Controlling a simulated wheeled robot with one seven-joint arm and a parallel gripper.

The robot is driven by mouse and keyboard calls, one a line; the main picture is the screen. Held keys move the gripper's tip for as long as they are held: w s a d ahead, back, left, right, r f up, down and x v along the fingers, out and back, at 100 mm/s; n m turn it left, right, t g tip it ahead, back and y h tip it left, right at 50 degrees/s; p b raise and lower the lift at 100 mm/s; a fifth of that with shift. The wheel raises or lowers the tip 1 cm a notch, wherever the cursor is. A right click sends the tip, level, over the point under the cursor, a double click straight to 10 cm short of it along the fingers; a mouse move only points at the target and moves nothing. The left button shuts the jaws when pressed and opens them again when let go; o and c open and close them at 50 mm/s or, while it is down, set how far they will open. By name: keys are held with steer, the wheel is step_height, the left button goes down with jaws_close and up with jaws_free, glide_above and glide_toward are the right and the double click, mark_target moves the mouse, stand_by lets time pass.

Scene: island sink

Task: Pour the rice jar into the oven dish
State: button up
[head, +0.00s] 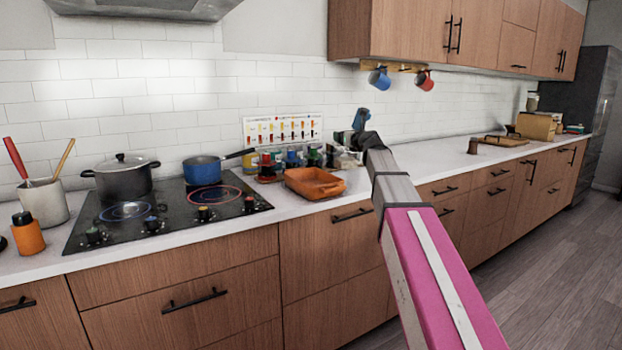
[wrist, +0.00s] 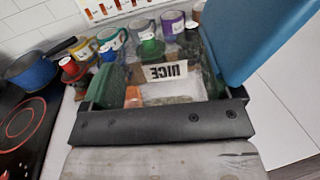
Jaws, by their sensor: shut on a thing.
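The rice jar is a clear container with a pale label, which faces the wrist camera and reads upside down in the wrist view (wrist: 168,73). My gripper (wrist: 160,85) is shut on the jar, with a green pad on either side of it. In the head view the jar (head: 347,159) is small and partly hidden by my arm, so its exact tilt is hard to tell. The orange oven dish (head: 314,184) sits on the counter right of the stove, left of and below the jar. Its inside is too small to make out.
A blue saucepan (head: 203,169) and a dark pot (head: 121,178) are on the cooktop (head: 160,215) to the left.

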mark_target(336, 147)
steer(key=shift+s+a+f+n, duration=0.1)
steer(key=shift+a+f+n, duration=0.15)
steer(key=shift+f, duration=0.35)
steer(key=shift+s+a+f+n, duration=0.15)
steer(key=shift+f+n, duration=0.2)
steer(key=shift+f, duration=0.3)
steer(key=shift+s+a+f+n, duration=0.1)
steer(key=shift+a+f+n, duration=0.15)
steer(key=shift+f, duration=0.35)
steer(key=shift+s+a+f+n, duration=0.1)
steer(key=shift+s+a+n, duration=0.2)
steer(key=shift+a+n, duration=0.6)
steer(key=shift+s+a+f+n, duration=0.1)
steer(key=shift+s+a+n, duration=0.2)
steer(key=shift+a+n, duration=0.55)
steer(key=s+a+f+n, duration=0.2)
steer(key=a+n, duration=0.3)
steer(key=n, duration=0.8)
steer(key=shift+s+f+p, duration=0.2)
steer(key=shift+f+p, duration=0.1)
steer(key=shift+f, duration=0.4)
steer(key=shift+a+n, duration=0.3)
steer(key=shift+n, duration=0.3)
steer(key=shift+s+a+r+n+p, duration=0.1)
steer(key=shift+s+a+n+p, duration=0.15)
steer(key=shift+n, duration=0.6)
steer(key=shift+s+a+r+n+p, duration=0.1)
steer(key=shift+a+n, duration=0.2)
steer(key=shift+n, duration=0.55)
